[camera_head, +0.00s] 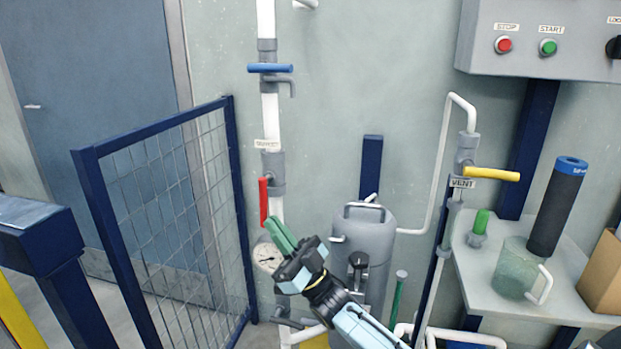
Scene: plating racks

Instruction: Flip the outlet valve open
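A valve with a red lever (264,201) sits on the vertical white pipe left of centre, under a small label (267,144) too blurred to read surely. The red lever stands upright, in line with the pipe. My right gripper (277,230) reaches in from the lower right, with its green fingers just below and right of the red lever in the picture. I cannot tell whether they touch it, or whether they are open or shut. A blue lever (270,68) lies level higher on the same pipe. My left gripper is not in view.
A yellow lever (492,174) marked VENT lies level at right. A grey tank (364,240) and a gauge (267,256) are close to my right gripper. A blue mesh barrier (180,215) stands left. A shelf (478,265) holds a glass jug (512,270).

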